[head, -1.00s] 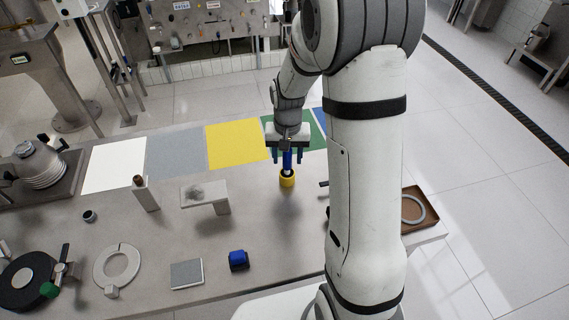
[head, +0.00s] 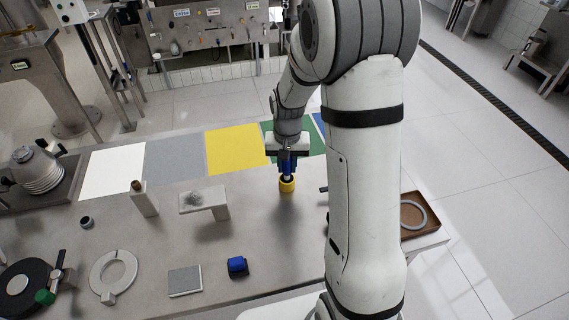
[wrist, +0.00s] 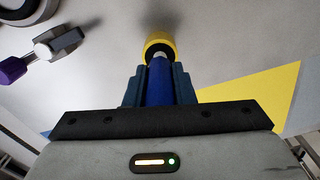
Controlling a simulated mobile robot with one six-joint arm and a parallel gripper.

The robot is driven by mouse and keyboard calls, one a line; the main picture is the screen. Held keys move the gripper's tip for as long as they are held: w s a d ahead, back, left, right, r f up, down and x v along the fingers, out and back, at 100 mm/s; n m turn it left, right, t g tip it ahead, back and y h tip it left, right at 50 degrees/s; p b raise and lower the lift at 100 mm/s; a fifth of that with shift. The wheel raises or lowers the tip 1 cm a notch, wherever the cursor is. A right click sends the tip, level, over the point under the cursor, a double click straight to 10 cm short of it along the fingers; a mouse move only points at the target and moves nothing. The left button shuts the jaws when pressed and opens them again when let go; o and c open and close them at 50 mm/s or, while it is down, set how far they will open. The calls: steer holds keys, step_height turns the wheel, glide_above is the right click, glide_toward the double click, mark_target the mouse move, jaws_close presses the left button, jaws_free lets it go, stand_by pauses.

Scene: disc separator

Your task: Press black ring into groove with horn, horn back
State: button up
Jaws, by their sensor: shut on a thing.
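My gripper (head: 288,168) is shut on the blue shaft of an upright tool, which I take to be the horn (wrist: 159,82). Its pale lower end meets a short yellow cup (head: 287,185) on the table; the cup also shows in the wrist view (wrist: 160,44). I cannot tell how far the end sits inside the cup. A black disc (head: 38,268) with a pale centre lies at the front left. Whether the black ring or groove belongs to it I cannot tell. A small dark ring-like piece (head: 87,222) stands farther back on the left.
A grey stand (head: 207,198) and a post (head: 143,203) stand left of the cup. A brown tray (head: 427,238) holds a grey ring at right.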

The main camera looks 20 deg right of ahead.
jaws_close()
steer(key=shift+r, duration=0.2)
steer(key=shift+r+p, duration=2.35)
steer(key=shift+r, duration=1.15)
